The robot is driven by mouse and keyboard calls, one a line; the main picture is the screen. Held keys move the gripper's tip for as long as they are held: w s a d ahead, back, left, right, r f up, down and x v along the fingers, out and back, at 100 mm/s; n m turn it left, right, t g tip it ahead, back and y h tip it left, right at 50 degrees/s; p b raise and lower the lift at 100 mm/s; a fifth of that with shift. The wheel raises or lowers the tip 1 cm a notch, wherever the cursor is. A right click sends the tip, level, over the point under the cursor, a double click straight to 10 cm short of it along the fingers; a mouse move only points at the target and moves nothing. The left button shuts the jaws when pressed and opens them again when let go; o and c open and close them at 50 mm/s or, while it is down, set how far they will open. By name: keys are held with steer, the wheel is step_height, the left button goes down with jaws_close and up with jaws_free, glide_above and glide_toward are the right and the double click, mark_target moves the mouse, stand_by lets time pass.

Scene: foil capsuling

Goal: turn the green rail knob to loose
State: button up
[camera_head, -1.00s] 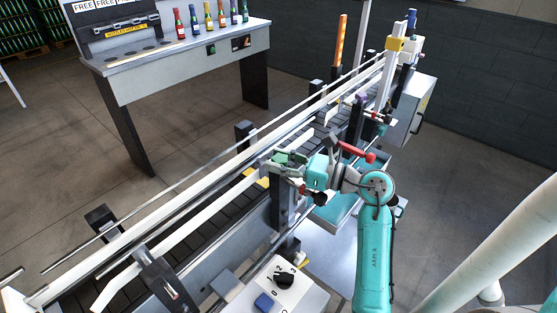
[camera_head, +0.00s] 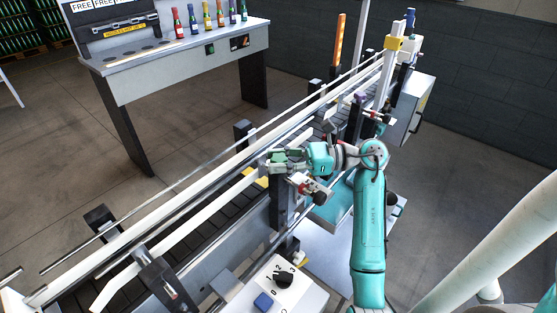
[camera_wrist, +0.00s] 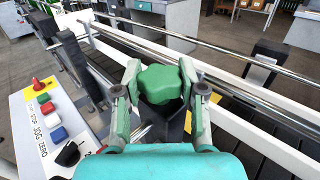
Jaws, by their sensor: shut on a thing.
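The green rail knob (camera_wrist: 160,84) is a lobed knob on a dark post beside the conveyor rail. In the wrist view it sits between the two fingers of my gripper (camera_wrist: 160,95), which press on it from left and right. In the head view my gripper (camera_head: 283,160) reaches leftward over the near guide rail, and the green knob (camera_head: 280,154) is mostly hidden by the fingers. The knob's post below is partly hidden by the gripper.
The conveyor (camera_head: 110,257) with its white rails runs diagonally. A control panel with a black dial (camera_head: 284,279) and blue button (camera_head: 264,301) stands in front. A red-and-black clamp (camera_head: 308,187) is close below my wrist. Bottles (camera_head: 208,20) stand on a far table.

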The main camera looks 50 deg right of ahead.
mark_target(279, 157)
steer(key=shift+n+g+y, duration=1.6)
steer(key=shift+n+g, duration=0.3)
steer(key=shift+g, duration=0.5)
steer(key=o, duration=1.2)
steer(key=shift+c, duration=0.2)
step_height(279, 157, up, 10)
